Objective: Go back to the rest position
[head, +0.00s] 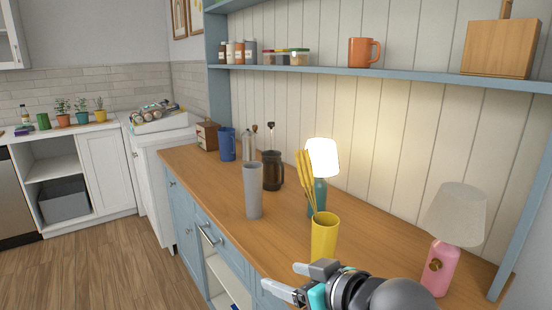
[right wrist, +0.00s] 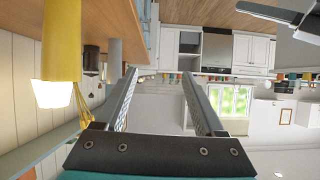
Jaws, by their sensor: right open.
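My right gripper (head: 284,278) is at the lower middle of the head view, by the front edge of the wooden counter (head: 190,163). Its jaws are apart, with nothing between them. In the right wrist view the two fingers of the right gripper (right wrist: 158,78) also stand wide apart and empty. My left gripper does not show in the head view.
A grey tumbler (head: 253,190), dark jar (head: 272,172), blue mug (head: 227,145), lit teal lamp (head: 318,197) and pink lamp (head: 439,267) stand on the counter. A blue shelf (head: 330,71) with an orange mug (head: 363,52) runs above. The wooden floor (head: 100,270) at left is clear.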

